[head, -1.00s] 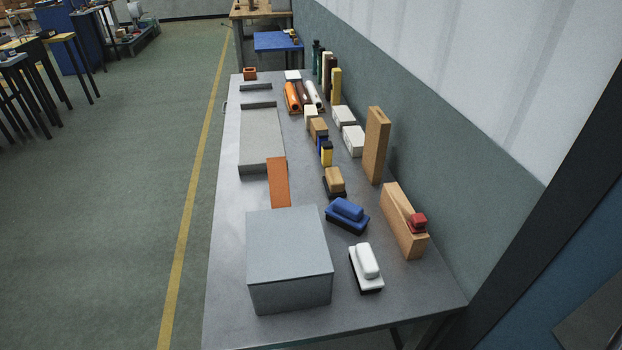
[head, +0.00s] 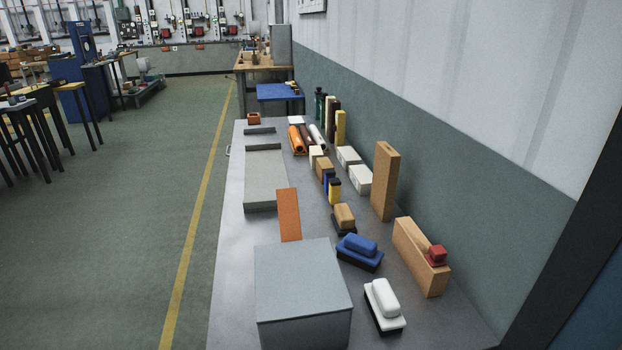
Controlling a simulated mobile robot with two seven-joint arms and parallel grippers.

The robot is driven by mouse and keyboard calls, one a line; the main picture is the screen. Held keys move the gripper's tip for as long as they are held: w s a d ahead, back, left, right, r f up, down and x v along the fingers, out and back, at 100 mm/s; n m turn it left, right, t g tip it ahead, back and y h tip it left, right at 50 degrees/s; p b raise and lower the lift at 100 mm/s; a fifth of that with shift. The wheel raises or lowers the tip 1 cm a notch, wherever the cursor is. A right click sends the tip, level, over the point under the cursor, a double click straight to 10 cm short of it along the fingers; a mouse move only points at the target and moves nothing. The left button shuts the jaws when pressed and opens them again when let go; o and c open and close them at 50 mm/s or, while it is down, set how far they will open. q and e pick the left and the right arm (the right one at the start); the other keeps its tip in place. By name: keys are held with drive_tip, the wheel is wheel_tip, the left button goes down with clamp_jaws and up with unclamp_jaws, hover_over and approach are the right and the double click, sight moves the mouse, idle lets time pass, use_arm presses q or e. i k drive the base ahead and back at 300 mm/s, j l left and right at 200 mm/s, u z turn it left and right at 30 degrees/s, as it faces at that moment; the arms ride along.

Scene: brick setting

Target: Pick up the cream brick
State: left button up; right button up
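A small cream brick (head: 316,154) stands among other blocks toward the far half of the grey table (head: 228,250) in the head view. A tan block (head: 325,166) is close in front of it and hides part of it. Two whitish blocks, one farther (head: 349,155) and one nearer (head: 359,180), lie to its right; they are also pale, so I cannot be fully sure which one is called cream. Neither of my grippers is in view.
A grey box (head: 302,280), an orange ramp (head: 289,214) and a grey slab (head: 264,172) occupy the table's left side. Blue (head: 360,250) and white (head: 384,300) handled blocks stand near right. A tall wooden block (head: 385,180) stands by the wall. Open floor lies left.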

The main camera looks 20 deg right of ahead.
sight(316, 152)
drive_tip(key=i+j+z, duration=0.15)
drive_tip(key=j+z, duration=0.15)
drive_tip(key=j, duration=0.7)
drive_tip(key=i+j+z, duration=0.1)
drive_tip(key=j+z, duration=0.15)
drive_tip(key=j, duration=0.7)
drive_tip(key=i+j+z, duration=0.6)
drive_tip(key=i+j, duration=0.25)
drive_tip(key=i+j+z, duration=0.3)
drive_tip(key=j, duration=0.3)
drive_tip(key=i, duration=0.05)
